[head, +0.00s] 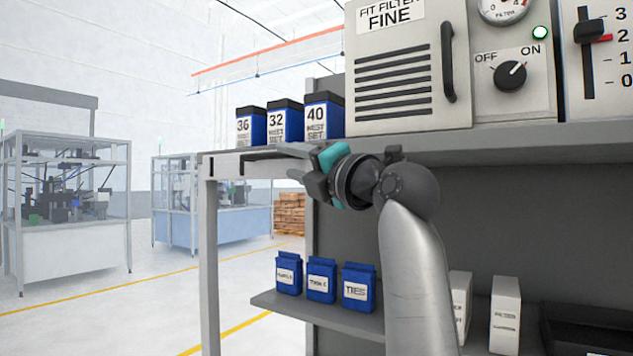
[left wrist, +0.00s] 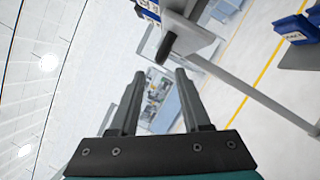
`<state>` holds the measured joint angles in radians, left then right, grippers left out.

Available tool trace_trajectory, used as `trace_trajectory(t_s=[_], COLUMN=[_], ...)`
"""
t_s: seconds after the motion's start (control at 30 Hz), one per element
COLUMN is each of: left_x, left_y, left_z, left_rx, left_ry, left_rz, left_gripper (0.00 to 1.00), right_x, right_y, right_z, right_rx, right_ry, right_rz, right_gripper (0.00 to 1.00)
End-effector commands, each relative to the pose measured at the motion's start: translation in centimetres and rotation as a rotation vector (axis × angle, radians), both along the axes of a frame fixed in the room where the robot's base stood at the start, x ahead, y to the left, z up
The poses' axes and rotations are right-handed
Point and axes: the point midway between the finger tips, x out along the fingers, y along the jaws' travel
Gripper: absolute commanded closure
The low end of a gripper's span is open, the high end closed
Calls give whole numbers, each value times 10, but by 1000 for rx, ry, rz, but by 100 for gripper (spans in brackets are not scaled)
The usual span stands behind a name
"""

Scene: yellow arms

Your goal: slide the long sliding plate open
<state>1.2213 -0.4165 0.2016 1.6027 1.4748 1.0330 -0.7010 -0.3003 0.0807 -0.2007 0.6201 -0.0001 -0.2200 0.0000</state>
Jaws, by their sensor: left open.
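My left gripper (head: 292,162) is at the front edge of the grey shelf, with its fingers pointing left. In the left wrist view its two fingers (left wrist: 159,75) are apart with nothing between them. A narrow dark strip (head: 258,155) lies at the shelf's left end, just beyond the fingers; I cannot tell whether it is the long sliding plate. In the left wrist view a dark peg-like handle (left wrist: 166,48) sticks out by a light grey panel (left wrist: 192,36). It is above the fingers in the picture and apart from them. My right gripper is not in view.
Blue boxes (head: 284,123) stand on the shelf (head: 228,165) behind my gripper. A filter cabinet (head: 395,75) with a handle and knob is on the right. Several blue bins (head: 321,281) stand on the lower shelf. The floor (head: 150,310) on the left is free.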

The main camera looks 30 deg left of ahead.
Motion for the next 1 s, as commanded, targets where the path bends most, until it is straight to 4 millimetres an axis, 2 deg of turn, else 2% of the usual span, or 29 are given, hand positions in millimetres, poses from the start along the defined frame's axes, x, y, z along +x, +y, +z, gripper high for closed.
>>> trace_trajectory(t_s=[0.2,0.4,0.6,1.0], left_x=[-14,-22,-25,-25], left_y=[-32,-52,-58,-58], left_z=[-9,-13,-14,-13], left_rx=[2,1,1,1], left_ry=[-1,0,0,0], left_rz=[2,2,2,2], left_gripper=[53,53,53,53], right_x=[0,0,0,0], right_y=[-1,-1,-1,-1], right_z=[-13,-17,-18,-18], right_rx=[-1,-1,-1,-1], right_ry=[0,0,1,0], right_rz=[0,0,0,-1], right_gripper=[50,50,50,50])
